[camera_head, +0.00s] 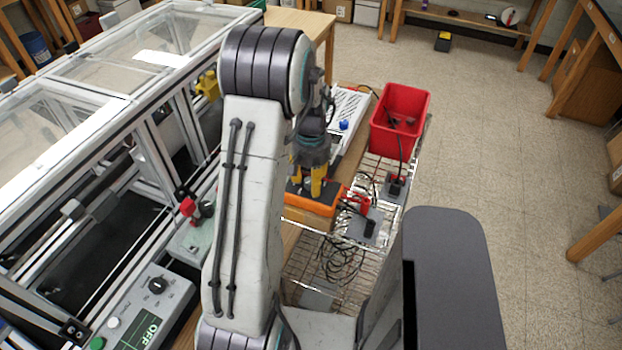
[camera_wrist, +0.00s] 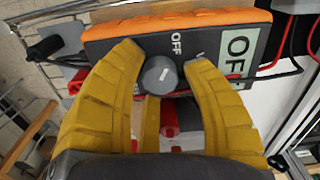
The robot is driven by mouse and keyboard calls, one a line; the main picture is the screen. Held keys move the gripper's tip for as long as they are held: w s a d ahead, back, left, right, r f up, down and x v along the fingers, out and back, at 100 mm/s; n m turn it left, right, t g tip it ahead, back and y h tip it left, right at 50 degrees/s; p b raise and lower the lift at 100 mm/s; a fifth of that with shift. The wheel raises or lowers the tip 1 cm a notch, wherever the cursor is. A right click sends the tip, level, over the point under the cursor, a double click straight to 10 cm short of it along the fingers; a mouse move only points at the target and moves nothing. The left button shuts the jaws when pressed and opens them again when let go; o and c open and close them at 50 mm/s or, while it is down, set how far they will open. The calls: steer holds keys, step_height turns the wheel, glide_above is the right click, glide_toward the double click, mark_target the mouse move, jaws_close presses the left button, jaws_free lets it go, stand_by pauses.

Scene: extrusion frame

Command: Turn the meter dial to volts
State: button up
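The meter is a dark grey box with an orange edge (camera_wrist: 110,28); it also shows below my arm in the head view (camera_head: 308,201). Its round grey dial (camera_wrist: 160,75) bears a short white mark that appears to point up and right, towards the printed OFF. A letter right of OFF is partly hidden by my right finger. The meter's display (camera_wrist: 236,52) reads OFF. My gripper (camera_wrist: 163,58) has its yellow fingers apart, one on each side of the dial, with small gaps visible. In the head view the fingers (camera_head: 317,184) are over the meter.
A red bin (camera_head: 400,118) stands behind and right on the wire shelf (camera_head: 300,262). Black cables (camera_head: 343,262) lie on the shelf. The aluminium frame (camera_head: 120,110) fills the left. A separate control panel with a black knob (camera_head: 158,285) reads OFF at the lower left.

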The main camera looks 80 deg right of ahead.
jaws_close()
steer(key=shift+m, duration=0.4)
steer(key=shift+f+m+b, duration=0.1)
steer(key=shift+m+b, duration=0.5)
steer(key=shift+m, duration=0.1)
steer(key=m+b, duration=0.1)
steer(key=m, duration=0.2)
steer(key=m+b, duration=0.2)
steer(key=m, duration=0.4)
steer(key=shift+a+m, duration=0.1)
steer(key=shift+m, duration=0.2)
steer(key=shift+o, duration=1.7)
jaws_free()
